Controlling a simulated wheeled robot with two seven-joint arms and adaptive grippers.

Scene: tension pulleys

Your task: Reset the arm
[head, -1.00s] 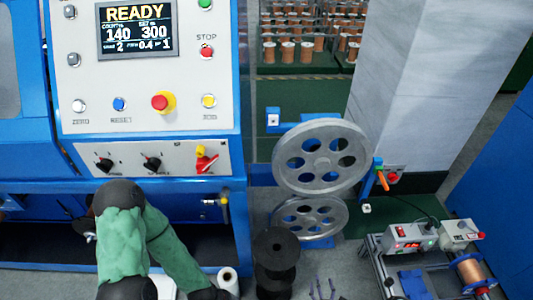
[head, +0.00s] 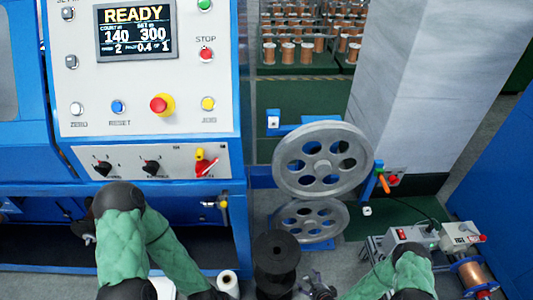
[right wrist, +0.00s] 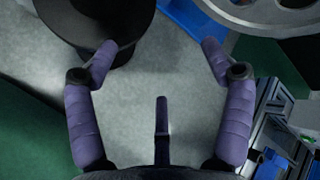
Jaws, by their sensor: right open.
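Two grey spoked pulleys stand right of the machine in the head view: a large upper pulley (head: 323,182) and a smaller lower pulley (head: 331,214) partly behind it. A lever with an orange handle (head: 383,182) is beside the upper pulley's right rim. My right gripper (head: 318,287) is low at the bottom edge, below the lower pulley and apart from it. In the right wrist view its purple fingers (right wrist: 160,58) are spread with nothing between them. My left gripper (head: 86,226) is by the machine's lower front, mostly hidden by my arm; its fingers are unclear.
Black spools (head: 276,262) are stacked left of my right gripper; a black spool (right wrist: 88,22) is close to its left finger in the wrist view. A small winding bench (head: 470,272) stands right. The machine panel (head: 140,128) shows READY. A grey pillar (head: 415,80) rises behind.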

